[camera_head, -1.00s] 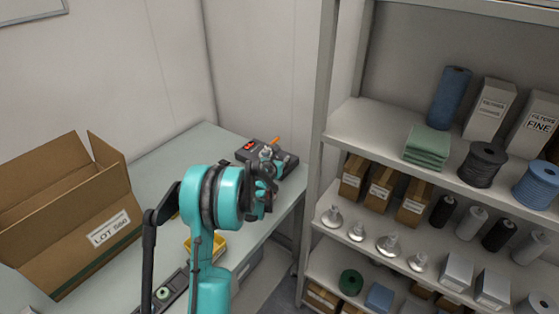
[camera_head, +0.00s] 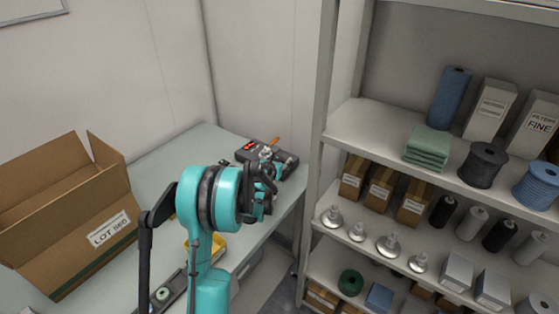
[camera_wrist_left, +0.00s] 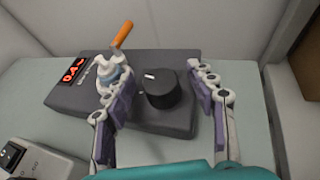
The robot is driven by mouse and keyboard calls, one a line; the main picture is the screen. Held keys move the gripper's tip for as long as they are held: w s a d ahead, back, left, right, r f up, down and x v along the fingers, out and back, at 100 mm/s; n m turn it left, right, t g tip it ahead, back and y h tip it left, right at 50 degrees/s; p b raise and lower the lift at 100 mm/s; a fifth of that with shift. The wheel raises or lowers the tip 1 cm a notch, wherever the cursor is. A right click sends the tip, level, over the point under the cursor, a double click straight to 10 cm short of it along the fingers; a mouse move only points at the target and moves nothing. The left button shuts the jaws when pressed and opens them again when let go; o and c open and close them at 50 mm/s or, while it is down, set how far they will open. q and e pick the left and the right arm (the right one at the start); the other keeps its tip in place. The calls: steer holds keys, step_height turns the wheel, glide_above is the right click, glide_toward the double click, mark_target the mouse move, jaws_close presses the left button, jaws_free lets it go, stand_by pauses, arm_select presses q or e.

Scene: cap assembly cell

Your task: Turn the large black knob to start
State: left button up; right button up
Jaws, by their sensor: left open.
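The large black knob (camera_wrist_left: 162,88) stands on top of a dark control box (camera_wrist_left: 183,120) with a red lit display (camera_wrist_left: 73,70). In the left wrist view the knob lies between the two open fingers of my left gripper (camera_wrist_left: 165,95). The left finger is close to it, and I cannot tell whether either finger touches it. A white mark shows on the knob's top. In the head view the box (camera_head: 243,157) sits at the far end of the table, and my left gripper (camera_head: 277,166) is over it, hiding the knob. My right gripper is not in view.
An orange-handled lever (camera_wrist_left: 122,34) and a pale fitting (camera_wrist_left: 108,68) stand on the box left of the knob. A grey device (camera_wrist_left: 35,160) is at the lower left. An open cardboard box (camera_head: 75,235) and a yellow bin (camera_head: 212,245) are on the table (camera_head: 165,160). Loaded shelves (camera_head: 345,128) stand at right.

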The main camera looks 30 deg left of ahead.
arm_select(q)
steer(key=v, duration=1.1)
steer(key=w+a+f+m+h+p, duration=0.1)
steer(key=w+a+h, duration=0.1)
steer(key=w+a+f+m+g+h+p, duration=0.1)
steer(key=f+m+p, duration=0.1)
steer(key=shift+w+a+h, duration=0.4)
steer(key=m+h, duration=0.1)
steer(key=a+m+h+p, duration=0.1)
steer(key=m+h, duration=0.1)
steer(key=a+m+h+p, duration=0.1)
steer(key=shift+w+a+r+h, duration=0.15)
steer(key=shift+w+r+h, duration=0.25)
steer(key=shift+s+a+r+m+h, duration=0.15)
steer(key=shift+r+m+h, duration=0.15)
steer(key=shift+m+h, duration=0.45)
steer(key=shift+m, duration=0.25)
steer(key=b+x, duration=0.1)
steer(key=x, duration=0.5)
steer(key=shift+f, duration=0.2)
steer(key=shift+w+d+f+b, duration=0.2)
steer(key=shift+w+d+b, duration=0.1)
steer(key=shift+w+d, duration=0.2)
